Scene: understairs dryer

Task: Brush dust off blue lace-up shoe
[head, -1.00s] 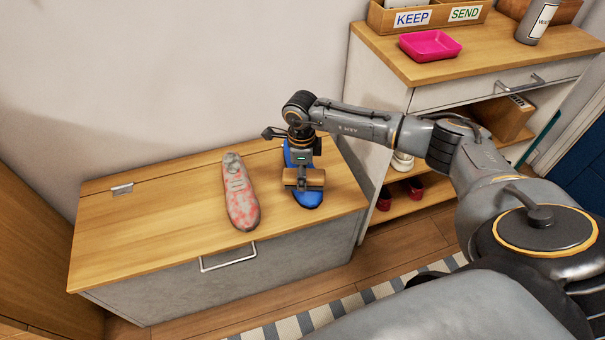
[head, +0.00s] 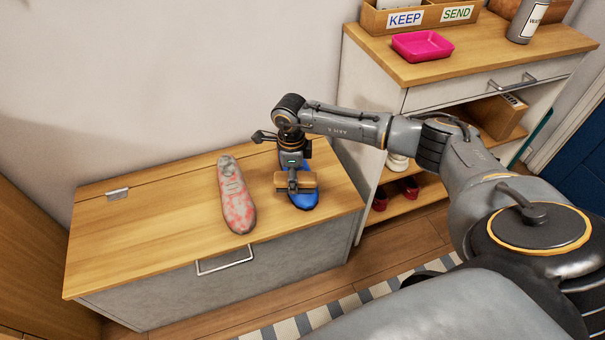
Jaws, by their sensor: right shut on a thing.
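A blue shoe (head: 304,199) lies on the wooden top of the chest, partly hidden under my right gripper. My right gripper (head: 293,180) points down over the shoe and is shut on a wooden brush (head: 309,182). The brush lies crosswise over the shoe's front half; I cannot tell whether it touches the upper. A second shoe (head: 237,200), greyish with red patches, lies to the left of the blue one, apart from it. My left gripper is not in view.
The chest top (head: 130,240) is clear on its left side. A cabinet (head: 390,62) at the right carries a pink tray (head: 422,45), a KEEP and SEND box (head: 385,20) and a grey bottle (head: 527,20). Red shoes (head: 408,188) stand on its lower shelf.

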